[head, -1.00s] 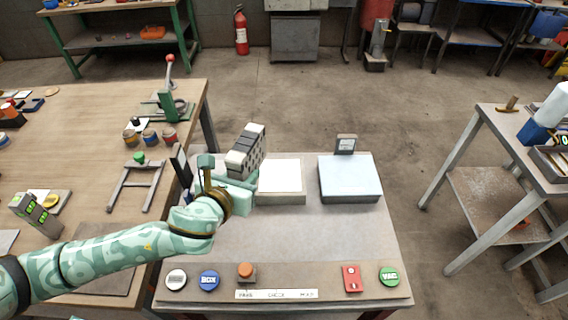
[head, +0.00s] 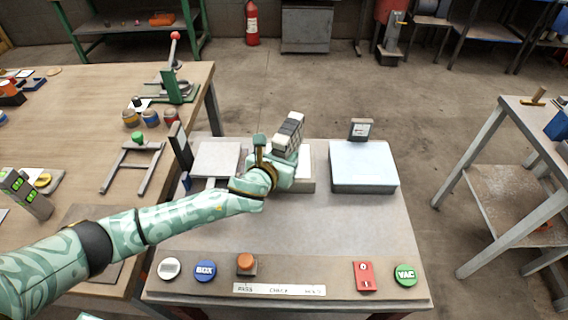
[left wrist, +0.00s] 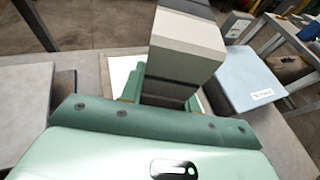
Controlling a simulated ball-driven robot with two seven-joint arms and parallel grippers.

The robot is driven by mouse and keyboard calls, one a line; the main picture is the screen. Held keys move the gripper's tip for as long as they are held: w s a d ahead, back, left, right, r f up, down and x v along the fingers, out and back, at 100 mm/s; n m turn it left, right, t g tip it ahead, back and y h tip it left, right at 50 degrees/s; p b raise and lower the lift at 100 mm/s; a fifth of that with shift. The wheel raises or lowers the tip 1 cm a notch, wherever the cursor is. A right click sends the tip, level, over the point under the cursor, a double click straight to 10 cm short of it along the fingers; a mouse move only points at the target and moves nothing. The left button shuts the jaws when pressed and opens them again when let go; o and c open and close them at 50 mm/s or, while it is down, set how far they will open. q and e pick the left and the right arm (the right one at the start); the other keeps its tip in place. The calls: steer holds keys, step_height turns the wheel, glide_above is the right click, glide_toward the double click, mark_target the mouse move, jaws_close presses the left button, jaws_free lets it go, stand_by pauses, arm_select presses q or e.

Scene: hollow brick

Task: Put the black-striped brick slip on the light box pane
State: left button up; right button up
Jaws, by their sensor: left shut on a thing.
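A block with pale grey and black bands, the black-striped brick slip (head: 287,134), is in my left gripper (head: 276,164). It is tilted in the head view and fills the upper middle of the left wrist view (left wrist: 187,42). The gripper is shut on it; its fingers are partly hidden. The brick appears raised above a white-topped box (head: 306,181), whose bright top looks like the light box pane. The brick and gripper hide much of that top. A white strip of it shows in the left wrist view (left wrist: 121,72). My right gripper is not in view.
A pale blue box (head: 363,166) with a small display (head: 360,129) behind it stands to the right. A grey plate (head: 216,159) lies to the left beside a dark upright panel (head: 180,146). Buttons line the table's front edge. The table's middle (head: 300,235) is clear.

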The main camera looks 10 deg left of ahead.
arm_select(q)
step_height(320, 180, down, 2)
steer(key=shift+f+b, duration=0.15)
steer(key=shift+b, duration=0.15)
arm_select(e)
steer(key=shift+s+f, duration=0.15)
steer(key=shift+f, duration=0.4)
arm_select(q)
steer(key=shift+r, duration=0.2)
steer(key=shift+f, duration=0.1)
steer(key=o, duration=1.1)
